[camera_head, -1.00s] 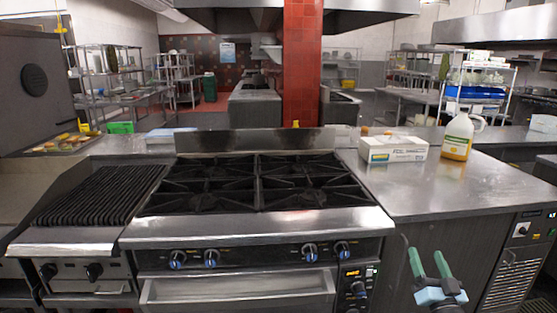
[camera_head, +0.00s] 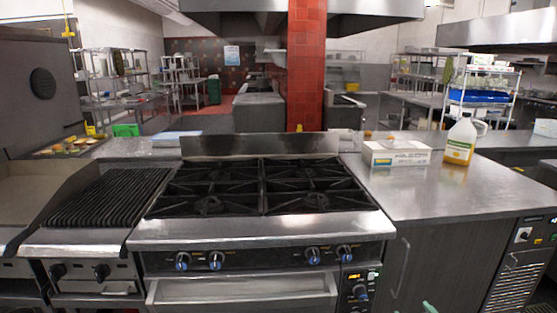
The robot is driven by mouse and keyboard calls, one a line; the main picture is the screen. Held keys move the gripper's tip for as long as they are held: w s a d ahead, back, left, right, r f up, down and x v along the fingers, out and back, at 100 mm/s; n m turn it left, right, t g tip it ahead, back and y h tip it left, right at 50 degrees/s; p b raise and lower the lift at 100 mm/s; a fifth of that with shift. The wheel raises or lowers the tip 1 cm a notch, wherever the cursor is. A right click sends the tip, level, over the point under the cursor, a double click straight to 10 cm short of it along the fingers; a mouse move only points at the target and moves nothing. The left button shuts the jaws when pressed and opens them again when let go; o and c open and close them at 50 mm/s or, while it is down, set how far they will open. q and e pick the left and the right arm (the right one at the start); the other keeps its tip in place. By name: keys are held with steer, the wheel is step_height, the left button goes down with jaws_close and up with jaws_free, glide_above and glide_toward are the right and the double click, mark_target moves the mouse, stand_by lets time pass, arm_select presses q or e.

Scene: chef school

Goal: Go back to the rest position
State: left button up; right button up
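Only the green tip of my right gripper (camera_head: 429,307) shows, at the bottom edge of the head view in front of the right cabinet. The rest of it is cut off by the frame, so I cannot tell whether it is open or shut. It stands apart from the counter and the stove. My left gripper is not in view.
A stove (camera_head: 262,228) with black burner grates stands ahead, with a ribbed grill (camera_head: 112,195) to its left. The steel counter (camera_head: 440,197) on the right is mostly bare. A white box (camera_head: 396,155) and a jug (camera_head: 461,140) stand at its back.

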steer(key=s+a+f+g+y, duration=0.1)
steer(key=s+a+f, duration=0.2)
steer(key=s+f, duration=0.15)
steer(key=s+a+f+g, duration=0.1)
steer(key=s+a+f, duration=0.1)
steer(key=s+f, duration=0.25)
steer(key=s+a+f+g, duration=0.1)
steer(key=s+a+f, duration=0.1)
steer(key=s, duration=0.8)
steer(key=s+a+f+g+y, duration=0.1)
steer(key=s+a, duration=0.4)
steer(key=s, duration=0.6)
steer(key=s+a+f+m+g+y, duration=0.1)
steer(key=s+a+f, duration=0.1)
steer(key=s, duration=0.9)
steer(key=shift+a+f+g, duration=0.3)
steer(key=shift+a+f, duration=0.1)
steer(key=shift+a, duration=0.35)
